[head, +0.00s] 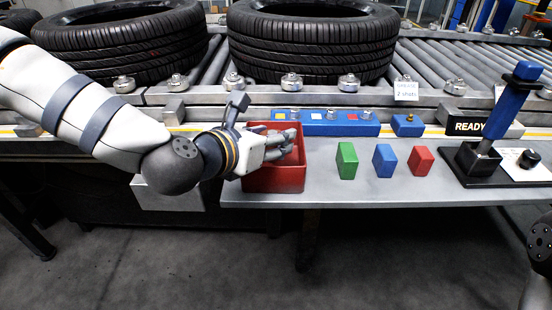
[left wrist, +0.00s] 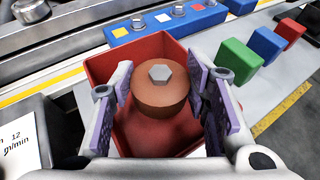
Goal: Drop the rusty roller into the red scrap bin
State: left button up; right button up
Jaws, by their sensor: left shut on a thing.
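The red scrap bin (head: 275,180) stands at the left end of the grey bench. My left gripper (head: 278,145) reaches over the bin from the left. In the left wrist view the rusty roller (left wrist: 158,98), a brown round piece with a grey hex bolt on top, sits between the two purple-padded fingers. The gripper is shut on it. The roller is over the bin's opening (left wrist: 100,65) or inside it; how deep I cannot tell. In the head view the gripper hides the roller. My right gripper is not in view.
A blue lever (head: 510,95) stands farther right. Two tyres (head: 312,45) lie on the conveyor behind.

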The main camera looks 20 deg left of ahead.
pick_arm(q)
jog(key=shift+r, duration=0.15)
jog(key=o, duration=1.4)
notch_tip(320, 180, up, 10)
